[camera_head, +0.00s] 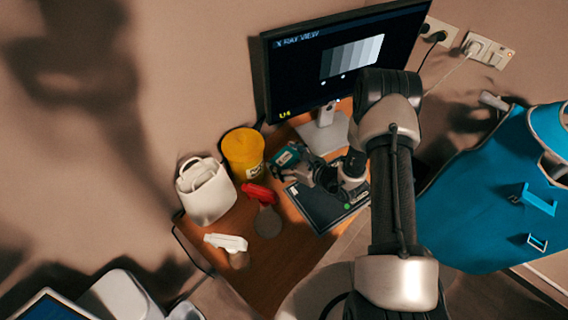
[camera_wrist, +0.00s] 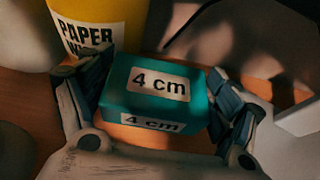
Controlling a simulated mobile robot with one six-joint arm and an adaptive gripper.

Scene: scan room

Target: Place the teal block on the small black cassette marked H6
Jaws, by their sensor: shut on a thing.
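The teal block (camera_head: 287,157) is held in my gripper (camera_head: 298,168) above the back part of the wooden desk. In the wrist view, the teal block (camera_wrist: 155,95) sits between both fingers of my gripper (camera_wrist: 165,92), with "4 cm" labels on its top and near side. A flat black plate with a green dot, which looks like a cassette (camera_head: 322,214), lies on the desk below and right of my gripper. My gripper and arm cover part of it. I cannot read an H6 mark on it, and no cassette can be made out in the wrist view.
A yellow wipes tub (camera_head: 243,153) and a white container (camera_head: 208,192) stand left of my gripper. The monitor (camera_head: 340,62) stands behind. A blue-covered surface (camera_head: 480,215) is at right.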

